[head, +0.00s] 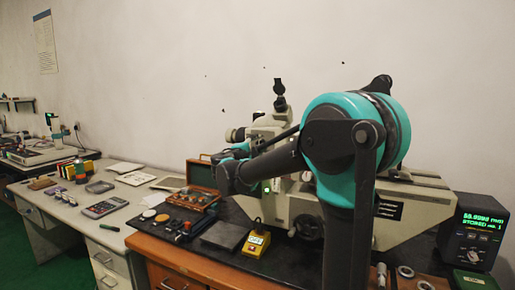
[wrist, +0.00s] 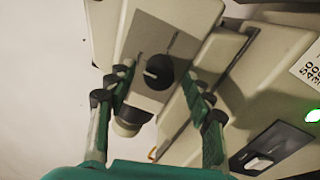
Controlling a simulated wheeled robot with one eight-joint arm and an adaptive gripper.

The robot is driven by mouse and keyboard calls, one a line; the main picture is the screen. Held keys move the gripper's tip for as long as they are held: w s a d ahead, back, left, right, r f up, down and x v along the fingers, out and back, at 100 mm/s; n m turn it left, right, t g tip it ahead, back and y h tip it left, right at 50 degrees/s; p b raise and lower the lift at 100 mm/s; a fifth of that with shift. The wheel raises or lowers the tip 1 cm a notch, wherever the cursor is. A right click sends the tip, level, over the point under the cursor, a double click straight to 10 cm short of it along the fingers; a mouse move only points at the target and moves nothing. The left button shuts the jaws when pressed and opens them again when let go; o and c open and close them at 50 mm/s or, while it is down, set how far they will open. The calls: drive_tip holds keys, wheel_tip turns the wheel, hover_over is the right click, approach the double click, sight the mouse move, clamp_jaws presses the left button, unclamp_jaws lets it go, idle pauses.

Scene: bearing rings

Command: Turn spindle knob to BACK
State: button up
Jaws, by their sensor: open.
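The spindle knob (wrist: 159,71) is a round black knob with a short white pointer mark on a grey panel (wrist: 143,42) of the pale machine. In the wrist view the pointer lies towards the knob's left side, and the panel's lettering cannot be read. My gripper (wrist: 158,78) is open, with one green-and-black finger on each side of the knob in the picture. Neither finger visibly touches it; the remaining depth is unclear.
A readout box (head: 474,235) with green digits stands right of the machine. Rings (head: 406,271) lie at the front right.

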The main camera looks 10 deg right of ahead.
drive_tip(key=v, duration=1.2)
drive_tip(key=shift+f, duration=0.1)
